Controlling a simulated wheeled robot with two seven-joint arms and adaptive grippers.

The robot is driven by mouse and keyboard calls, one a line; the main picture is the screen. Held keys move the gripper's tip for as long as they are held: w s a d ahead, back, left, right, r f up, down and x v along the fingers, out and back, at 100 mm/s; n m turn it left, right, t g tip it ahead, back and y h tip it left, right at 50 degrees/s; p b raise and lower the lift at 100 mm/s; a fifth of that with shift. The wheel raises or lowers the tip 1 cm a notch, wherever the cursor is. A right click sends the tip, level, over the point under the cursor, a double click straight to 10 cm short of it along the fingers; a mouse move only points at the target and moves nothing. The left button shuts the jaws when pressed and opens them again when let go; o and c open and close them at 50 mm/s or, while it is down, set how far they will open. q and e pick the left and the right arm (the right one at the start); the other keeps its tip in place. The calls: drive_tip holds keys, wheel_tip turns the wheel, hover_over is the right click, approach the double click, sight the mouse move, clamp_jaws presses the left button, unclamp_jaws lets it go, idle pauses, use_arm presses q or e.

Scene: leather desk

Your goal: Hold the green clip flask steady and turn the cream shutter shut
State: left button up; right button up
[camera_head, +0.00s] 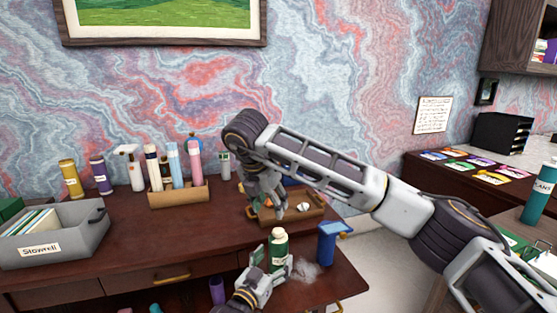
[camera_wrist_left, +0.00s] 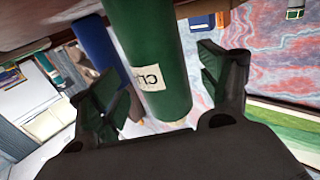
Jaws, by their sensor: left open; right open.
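The green clip flask (camera_head: 279,252) stands upright near the front right of the desk, with a cream top (camera_head: 278,233). The shutter's exact position is too small to tell. My left gripper (camera_head: 275,270) is open, with its fingers on either side of the flask's body. In the left wrist view the green flask (camera_wrist_left: 152,60) with a white label passes between the open fingers, with a visible gap to the right finger. My right gripper (camera_head: 267,208) is open and points down behind the flask, over a wooden tray (camera_head: 309,216), apart from the flask.
A blue container (camera_head: 327,245) stands close right of the flask, with a greyish, fuzzy patch (camera_head: 305,270) between. A wooden rack (camera_head: 180,196) of bottles and a grey bin (camera_head: 60,243) stand to the left. The desk between bin and flask is mostly clear.

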use_arm(q)
drive_tip(key=v, duration=0.8)
drive_tip(key=shift+s+a, duration=0.2)
drive_tip(key=shift+s, duration=0.1)
idle(0.4)
